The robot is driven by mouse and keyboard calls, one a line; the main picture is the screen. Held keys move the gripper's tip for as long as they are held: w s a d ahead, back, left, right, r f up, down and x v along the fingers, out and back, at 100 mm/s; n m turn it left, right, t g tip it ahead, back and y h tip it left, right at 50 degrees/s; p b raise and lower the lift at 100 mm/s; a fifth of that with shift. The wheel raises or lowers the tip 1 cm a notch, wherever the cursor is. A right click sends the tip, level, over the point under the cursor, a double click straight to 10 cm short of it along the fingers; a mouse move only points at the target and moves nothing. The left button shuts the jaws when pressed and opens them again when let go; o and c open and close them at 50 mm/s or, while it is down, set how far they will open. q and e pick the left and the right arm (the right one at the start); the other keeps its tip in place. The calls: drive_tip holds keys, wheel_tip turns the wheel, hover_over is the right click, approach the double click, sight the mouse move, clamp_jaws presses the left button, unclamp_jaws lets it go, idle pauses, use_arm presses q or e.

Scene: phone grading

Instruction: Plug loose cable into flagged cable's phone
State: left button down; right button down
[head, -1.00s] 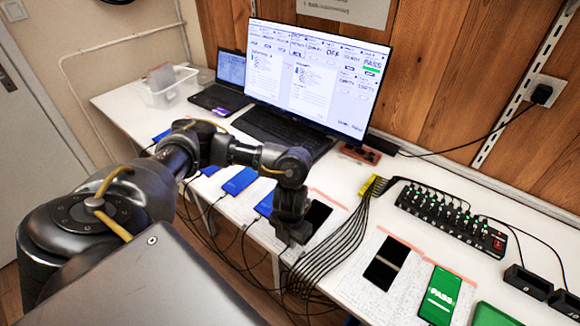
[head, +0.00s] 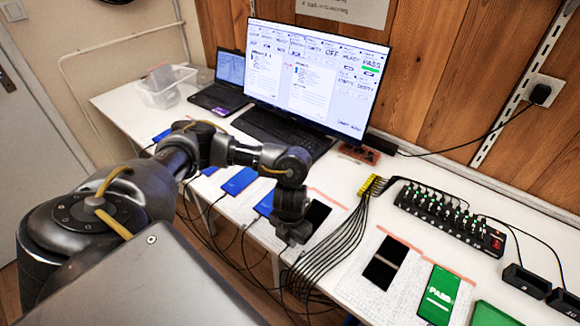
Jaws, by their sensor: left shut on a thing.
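My left gripper (head: 292,232) points down at the front edge of the white table, beside a black-screened phone (head: 318,216). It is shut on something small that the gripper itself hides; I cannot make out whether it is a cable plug. A bundle of black cables (head: 338,240) runs from a yellow cable comb (head: 372,186) over the table's front edge, just right of the gripper. Several blue-screened phones (head: 240,181) lie in a row to the left, with cables at their front ends. Another dark phone (head: 384,262) and a green PASS phone (head: 440,294) lie to the right. I cannot pick out a flag on any cable. My right gripper is out of view.
A black powered hub (head: 450,218) with lit ports stands at the right. A monitor (head: 318,75) with status tiles, a keyboard (head: 275,130), a laptop (head: 222,95) and a clear bin (head: 166,88) stand behind. Black blocks (head: 526,281) sit at the far right.

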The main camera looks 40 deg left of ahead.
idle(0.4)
use_arm(q)
drive_tip(key=c, duration=1.4)
unclamp_jaws()
drive_tip(key=shift+c, duration=0.2)
drive_tip(key=shift+r, duration=0.1)
drive_tip(key=r+p, duration=0.1)
drive_tip(key=p, duration=0.1)
drive_tip(key=r+p, duration=0.1)
drive_tip(key=r, duration=0.1)
drive_tip(key=s+r+p, duration=0.1)
drive_tip(key=r+p, duration=0.1)
drive_tip(key=shift+p, duration=0.3)
drive_tip(key=shift+f, duration=0.1)
